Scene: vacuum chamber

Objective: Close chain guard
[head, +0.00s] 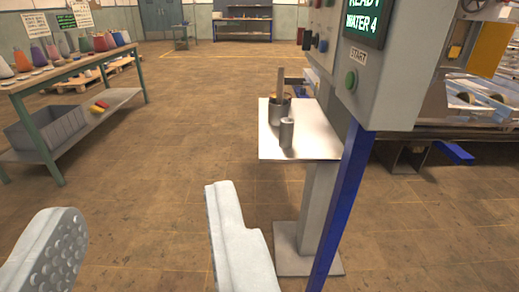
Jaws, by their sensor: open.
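A yellow panel (491,49) stands at a tilt at the upper right edge, behind the grey control box. It may be the chain guard, but I cannot tell for sure, and its hinge and full shape are not clear. Dark wheel-like parts show beside and above it. My gripper (142,208) is open and empty at the lower left, its two pale fingers wide apart above the floor. It is well apart from the yellow panel and touches nothing.
A grey control box (376,95) with a green button and lit display stands on a blue post (341,205) at right. A small metal shelf (306,148) holds a pot and a cylinder. A table (62,70) with colored cones is at left. The middle floor is clear.

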